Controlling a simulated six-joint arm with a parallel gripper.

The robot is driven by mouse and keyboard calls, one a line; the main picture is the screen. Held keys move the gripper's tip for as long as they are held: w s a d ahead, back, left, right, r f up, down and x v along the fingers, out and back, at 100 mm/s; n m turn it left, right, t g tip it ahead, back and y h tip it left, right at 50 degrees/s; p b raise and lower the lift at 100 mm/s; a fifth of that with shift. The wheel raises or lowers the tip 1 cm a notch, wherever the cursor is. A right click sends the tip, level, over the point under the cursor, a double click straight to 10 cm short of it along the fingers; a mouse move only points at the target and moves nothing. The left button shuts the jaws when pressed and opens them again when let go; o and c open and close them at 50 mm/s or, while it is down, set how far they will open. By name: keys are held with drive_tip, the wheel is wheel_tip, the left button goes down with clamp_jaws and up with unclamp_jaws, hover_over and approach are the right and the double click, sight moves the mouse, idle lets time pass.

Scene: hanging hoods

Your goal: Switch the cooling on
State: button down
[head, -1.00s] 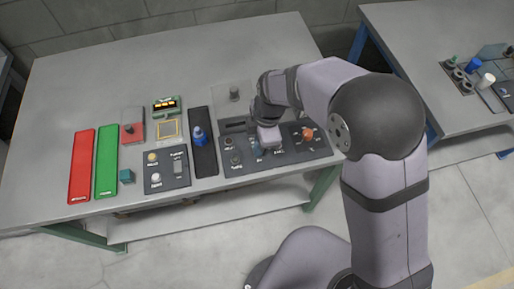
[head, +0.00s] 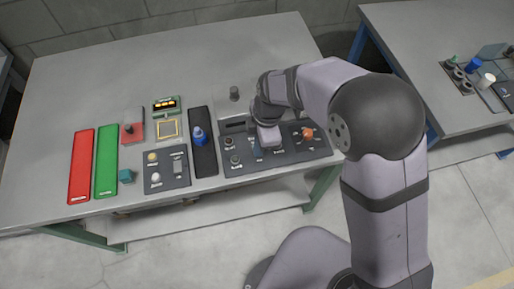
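A dark control panel (head: 292,155) lies near the front edge of the table, right of centre. It carries small dark knobs at its left, one of them a lower-left knob (head: 235,160), and an orange-red knob (head: 307,133) at its right. The labels are too small to read, so I cannot tell which control is the cooling. My gripper (head: 262,150) points down over the middle of this panel. A blue-grey piece shows at its tip, and I cannot tell whether it is a finger or a switch. The gripper hides part of the panel, and its opening is not clear.
To the left lie a narrow black tray (head: 204,160) with a blue bottle-like object (head: 198,136), a smaller switch panel (head: 167,181), a teal cube (head: 126,176), a green strip (head: 106,158) and a red strip (head: 81,165). The table's back left is clear.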

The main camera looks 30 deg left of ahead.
drive_tip(key=shift+f+b, duration=0.35)
drive_tip(key=shift+f, duration=0.2)
idle(0.4)
wheel_tip(320, 180, up, 7)
drive_tip(key=p, duration=0.5)
idle(0.4)
idle(0.4)
